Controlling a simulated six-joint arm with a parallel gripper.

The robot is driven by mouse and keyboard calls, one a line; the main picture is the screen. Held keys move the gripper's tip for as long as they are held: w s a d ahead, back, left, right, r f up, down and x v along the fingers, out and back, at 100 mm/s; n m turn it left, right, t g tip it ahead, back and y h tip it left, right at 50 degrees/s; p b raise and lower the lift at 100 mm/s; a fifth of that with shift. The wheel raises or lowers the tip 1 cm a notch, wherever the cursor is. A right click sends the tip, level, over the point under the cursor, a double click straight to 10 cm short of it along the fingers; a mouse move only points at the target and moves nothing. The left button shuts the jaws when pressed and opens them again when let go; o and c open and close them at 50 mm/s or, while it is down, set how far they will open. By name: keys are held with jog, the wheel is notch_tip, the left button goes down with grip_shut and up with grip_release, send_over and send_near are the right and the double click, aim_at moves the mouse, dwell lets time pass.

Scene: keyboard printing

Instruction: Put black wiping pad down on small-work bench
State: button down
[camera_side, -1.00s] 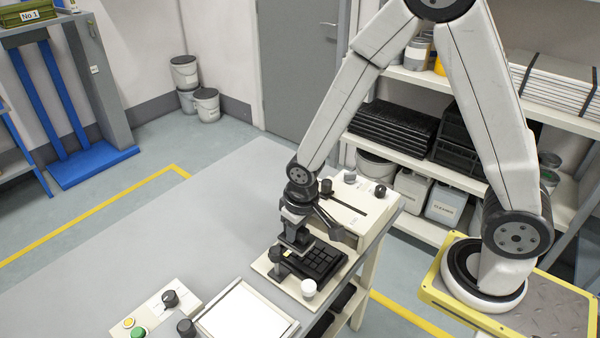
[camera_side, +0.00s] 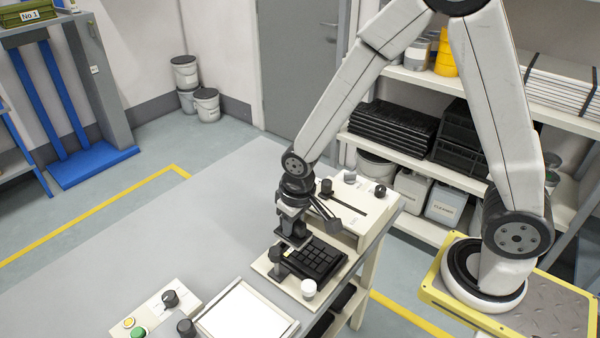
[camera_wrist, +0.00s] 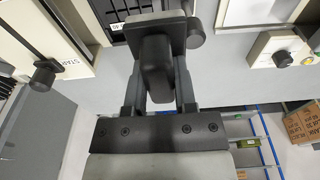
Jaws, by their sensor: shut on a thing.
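My gripper (camera_wrist: 155,85) is shut on the black wiping pad (camera_wrist: 155,62), gripping its dark handle. The pad's flat plate points toward the top of the wrist view. In the side view my gripper (camera_side: 293,215) holds the pad (camera_side: 295,239) just above the back left of a black keyboard (camera_side: 318,262) in a cream fixture. Whether the pad touches anything there I cannot tell. The small-work bench (camera_side: 150,245) is the grey table under the fixture, with a wide bare top to the left.
The cream fixture (camera_side: 310,300) has a white knob and a dark knob beside the keyboard. A cream machine (camera_side: 352,205) stands behind it. A framed white plate (camera_side: 247,318) and a button panel (camera_side: 150,312) sit at the front. Shelves (camera_side: 455,95) stand behind my arm.

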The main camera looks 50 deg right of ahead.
jog(key=w+a, duration=0.1)
jog(key=a, duration=0.1)
jog(key=w+a, duration=0.1)
jog(key=shift+w+a+r, duration=0.15)
jog(key=shift+w+r, duration=0.15)
jog(key=shift+w, duration=0.1)
jog(key=w+f, duration=0.2)
jog(key=w, duration=0.2)
jog(key=w+a+f, duration=0.1)
jog(key=w+f, duration=0.2)
jog(key=w, duration=0.1)
jog(key=w+a+f, duration=0.1)
jog(key=w+f, duration=0.2)
jog(key=w, duration=0.1)
jog(key=shift+a, duration=0.15)
jog(key=shift+w+a+f, duration=0.1)
jog(key=shift+w+f, duration=0.4)
jog(key=shift+f, duration=0.15)
jog(key=shift+w+f, duration=0.15)
jog(key=shift+f, duration=0.1)
jog(key=shift+w+f, duration=0.1)
jog(key=shift+f, duration=1.5)
